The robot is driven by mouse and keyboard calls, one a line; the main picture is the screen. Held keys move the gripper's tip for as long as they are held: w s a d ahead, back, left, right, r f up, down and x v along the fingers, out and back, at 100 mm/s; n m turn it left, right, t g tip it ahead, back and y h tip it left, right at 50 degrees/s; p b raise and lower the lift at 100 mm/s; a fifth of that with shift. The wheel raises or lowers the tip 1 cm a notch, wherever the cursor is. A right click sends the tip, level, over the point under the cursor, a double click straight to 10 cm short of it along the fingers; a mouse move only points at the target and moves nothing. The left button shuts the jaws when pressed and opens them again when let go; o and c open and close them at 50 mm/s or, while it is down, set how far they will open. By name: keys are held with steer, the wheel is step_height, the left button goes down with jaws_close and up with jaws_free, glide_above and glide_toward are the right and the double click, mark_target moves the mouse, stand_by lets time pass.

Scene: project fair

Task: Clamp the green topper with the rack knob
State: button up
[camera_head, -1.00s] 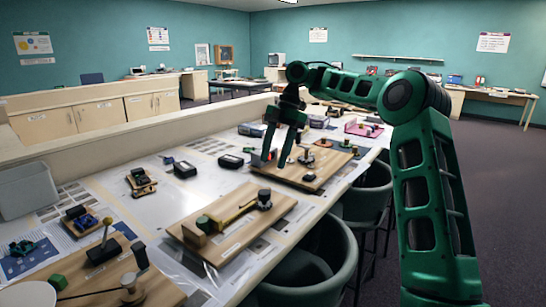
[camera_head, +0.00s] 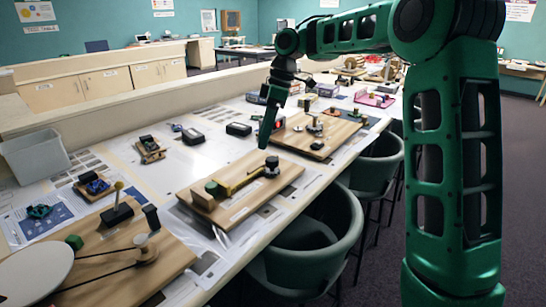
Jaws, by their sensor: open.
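A wooden board (camera_head: 240,205) lies on the long table in the middle of the view. A dark green topper (camera_head: 212,187) sits near its left end, close to a wooden block (camera_head: 203,200). Whether the bar touches the topper is too small to tell. My gripper (camera_head: 264,143) points down just above and slightly left of the knob. It is open and seems empty; one finger largely hides the other.
A board with a green cube (camera_head: 74,242) and posts lies at the front left. Another wooden board (camera_head: 318,132) with knobs lies behind. A grey bin (camera_head: 36,155) stands at the left. Chairs (camera_head: 310,245) line the table's right edge.

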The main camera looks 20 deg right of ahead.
steer(key=m+t, duration=0.1)
steer(key=m, duration=0.1)
steer(key=m+t, duration=0.3)
steer(key=m, duration=0.2)
glide_toward(273, 159)
steer(key=shift+h, duration=0.4)
steer(key=x, duration=0.9)
steer(key=shift+a+r, duration=0.15)
steer(key=shift+a, duration=0.2)
